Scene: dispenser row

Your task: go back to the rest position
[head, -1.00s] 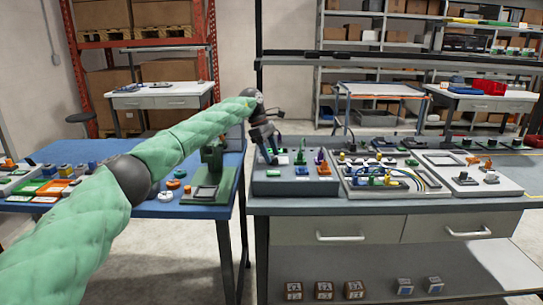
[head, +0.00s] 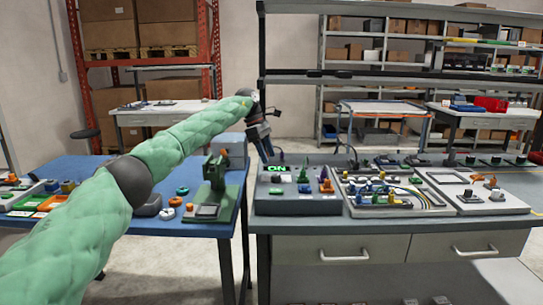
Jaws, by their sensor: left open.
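My left gripper (head: 268,156) is open, its dark fingers pointing down just above and behind the left part of a grey control box (head: 297,206). I see nothing between the fingers. Whether they touch the box cannot be told. My green-sleeved left arm reaches in from the left, over the blue table. My right gripper is not in view.
A green fixture (head: 215,190) and small parts stand on the blue table (head: 180,222), left of a gap before the bench. Right of the box are a white tray (head: 425,209) with coloured pegs and cables and another white panel (head: 508,204).

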